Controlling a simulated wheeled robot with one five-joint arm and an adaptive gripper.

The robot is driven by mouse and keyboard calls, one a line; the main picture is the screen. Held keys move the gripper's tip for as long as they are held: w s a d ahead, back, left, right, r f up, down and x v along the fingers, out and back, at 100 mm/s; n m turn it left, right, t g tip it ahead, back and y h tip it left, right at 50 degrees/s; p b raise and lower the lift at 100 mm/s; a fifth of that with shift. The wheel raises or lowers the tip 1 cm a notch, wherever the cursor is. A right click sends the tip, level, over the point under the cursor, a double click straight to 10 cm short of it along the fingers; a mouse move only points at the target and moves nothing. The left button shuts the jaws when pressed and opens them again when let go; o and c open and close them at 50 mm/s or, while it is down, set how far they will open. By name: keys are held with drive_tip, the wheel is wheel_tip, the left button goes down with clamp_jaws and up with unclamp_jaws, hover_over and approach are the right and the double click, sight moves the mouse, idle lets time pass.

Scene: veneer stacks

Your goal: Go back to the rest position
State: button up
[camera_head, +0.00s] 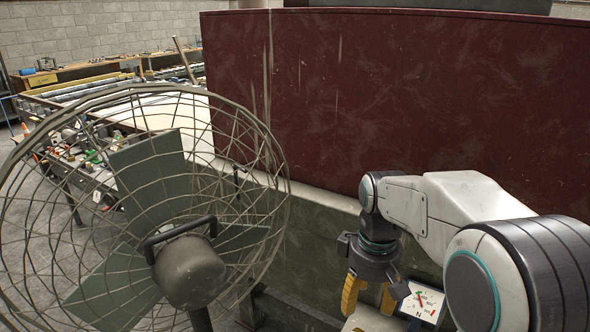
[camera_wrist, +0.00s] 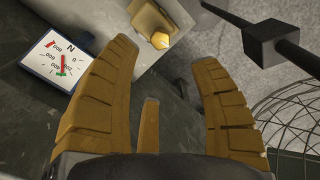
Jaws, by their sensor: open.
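My gripper (camera_head: 370,296) hangs from the white arm at the lower right of the head view, pointing down. In the wrist view my gripper (camera_wrist: 172,95) shows its yellow-brown fingers spread apart, with nothing between them. A white square dial plate (camera_head: 423,302) with red and green marks lies just right of the fingers in the head view. The dial plate (camera_wrist: 58,60) is also at the left of the wrist view, beside the left finger and apart from it.
A large caged fan (camera_head: 190,270) stands close on the left. A dark red panel (camera_head: 430,100) fills the back right. A cluttered workbench (camera_head: 75,160) stands at the far left. In the wrist view, a yellow-brown part (camera_wrist: 153,24) with a lit tip is beyond the fingers.

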drive_tip(key=s+f+m, duration=0.4)
drive_tip(key=s+r+t, duration=0.2)
drive_tip(key=s, duration=0.4)
drive_tip(key=s+r+t, duration=0.2)
drive_tip(key=s+r, duration=0.1)
drive_tip(key=s, duration=0.3)
drive_tip(key=shift+r+m, duration=0.25)
drive_tip(key=shift+m, duration=0.05)
idle(1.4)
